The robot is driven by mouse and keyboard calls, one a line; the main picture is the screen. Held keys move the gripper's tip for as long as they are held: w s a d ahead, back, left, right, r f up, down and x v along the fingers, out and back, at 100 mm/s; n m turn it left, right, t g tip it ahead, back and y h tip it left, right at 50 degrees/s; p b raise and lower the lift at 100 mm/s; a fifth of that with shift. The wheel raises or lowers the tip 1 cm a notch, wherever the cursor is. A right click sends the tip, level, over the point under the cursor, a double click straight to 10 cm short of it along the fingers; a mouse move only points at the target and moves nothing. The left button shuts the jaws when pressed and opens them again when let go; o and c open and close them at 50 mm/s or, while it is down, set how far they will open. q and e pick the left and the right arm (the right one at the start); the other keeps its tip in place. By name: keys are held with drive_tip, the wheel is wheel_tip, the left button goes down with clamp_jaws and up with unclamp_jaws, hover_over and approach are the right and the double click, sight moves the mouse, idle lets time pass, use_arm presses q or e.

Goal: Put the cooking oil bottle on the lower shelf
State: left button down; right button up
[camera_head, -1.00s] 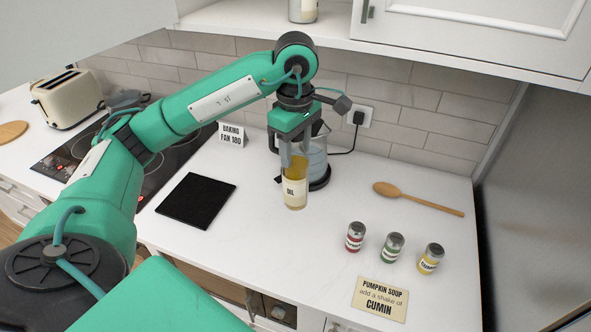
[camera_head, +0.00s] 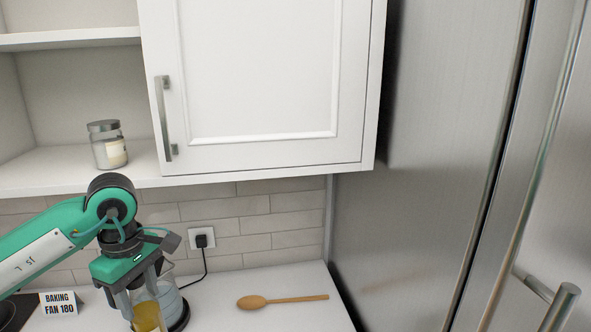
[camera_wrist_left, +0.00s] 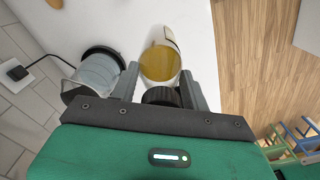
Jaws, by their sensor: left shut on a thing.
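The cooking oil bottle (camera_head: 148,316) is clear with yellow oil, low at the left of the head view and cut off by the bottom edge. My left gripper (camera_head: 139,292) is shut on its upper part from above. In the left wrist view the bottle (camera_wrist_left: 160,62) is between the fingers of the left gripper (camera_wrist_left: 160,90), with the white counter beyond it. The lower shelf (camera_head: 50,183) is the open cabinet board at the left, above the gripper. A lidded glass jar (camera_head: 108,146) stands on it. My right gripper is not in view.
A kettle (camera_head: 172,304) stands right behind the bottle; it also shows in the left wrist view (camera_wrist_left: 92,74). A closed white cabinet door (camera_head: 260,75) adjoins the shelf. A wooden spoon (camera_head: 285,300) lies on the counter. The shelf has free room left of the jar.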

use_arm(q)
drive_tip(key=d+f+m, duration=0.8)
drive_tip(key=f+m, duration=0.5)
drive_tip(key=m, duration=0.1)
drive_tip(key=shift+s+d+f+m+b, duration=0.15)
drive_tip(key=shift+s+d+m+b, duration=0.1)
drive_tip(key=shift+m+b, duration=0.2)
